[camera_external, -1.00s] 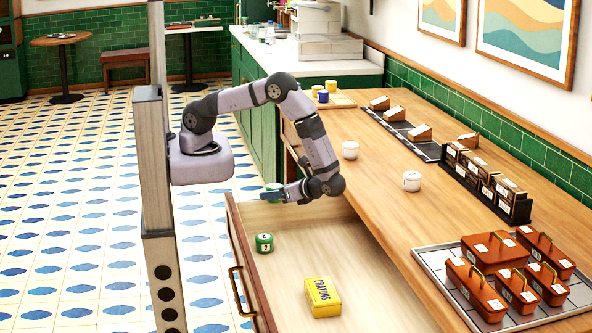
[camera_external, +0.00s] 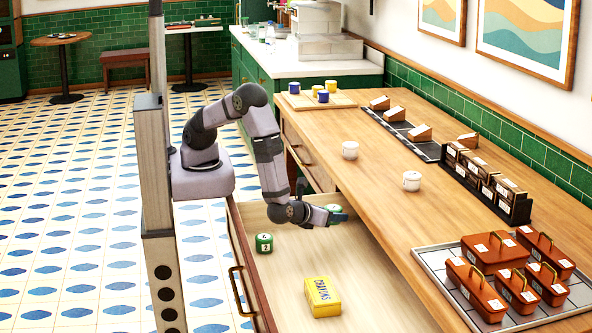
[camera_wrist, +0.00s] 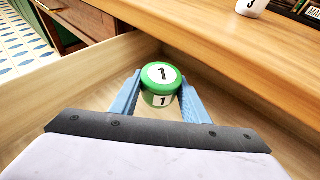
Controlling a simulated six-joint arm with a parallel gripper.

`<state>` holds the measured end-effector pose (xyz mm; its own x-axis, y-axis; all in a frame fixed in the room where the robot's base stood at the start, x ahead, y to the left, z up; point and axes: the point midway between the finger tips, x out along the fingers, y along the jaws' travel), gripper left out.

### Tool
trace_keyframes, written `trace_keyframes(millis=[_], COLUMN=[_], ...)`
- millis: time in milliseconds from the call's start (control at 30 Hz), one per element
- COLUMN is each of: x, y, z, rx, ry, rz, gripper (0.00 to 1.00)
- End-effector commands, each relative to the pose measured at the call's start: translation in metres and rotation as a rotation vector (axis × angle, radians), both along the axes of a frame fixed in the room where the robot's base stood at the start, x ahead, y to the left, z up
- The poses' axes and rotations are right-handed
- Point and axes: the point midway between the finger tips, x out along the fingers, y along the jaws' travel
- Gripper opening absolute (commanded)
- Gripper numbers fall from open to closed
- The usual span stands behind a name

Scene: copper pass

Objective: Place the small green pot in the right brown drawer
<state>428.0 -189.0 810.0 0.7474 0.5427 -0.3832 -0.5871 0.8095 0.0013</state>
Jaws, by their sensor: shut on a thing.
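A small green pot (camera_wrist: 161,76) with a white lid label reading "1" is held between the two blue fingers of my gripper (camera_wrist: 160,92) in the wrist view. In the external view my gripper (camera_external: 338,215) is over the back right part of the open brown drawer (camera_external: 285,268), and only a bit of the held pot (camera_external: 333,208) shows. A second green pot (camera_external: 264,242), marked with a number, stands in the drawer at the left. I cannot tell whether the held pot touches the drawer floor.
A yellow crayons box (camera_external: 323,297) lies in the drawer. The wooden counter (camera_external: 375,205) beside it carries white lidded pots (camera_external: 411,181), a grey tray (camera_external: 435,265) of red-brown boxes, and a black rack (camera_external: 512,208). The drawer floor between the pot and the box is clear.

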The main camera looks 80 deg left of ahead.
Motion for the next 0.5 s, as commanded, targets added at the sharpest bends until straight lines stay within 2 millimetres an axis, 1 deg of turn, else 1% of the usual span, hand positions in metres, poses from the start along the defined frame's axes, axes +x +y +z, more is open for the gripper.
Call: trace_keyframes(millis=[100, 333, 433, 500], x=[0.002, 0.002, 0.002, 0.002], y=[-0.007, -0.008, -0.008, -0.008], z=[-0.002, -0.002, -0.009, -0.017], rx=[0.0, 0.0, 0.001, 0.002], ry=[-0.001, -0.001, 0.0, 0.001], rz=[-0.035, -0.041, -0.039, -0.039], gripper=[0.16, 0.16, 0.16, 0.16])
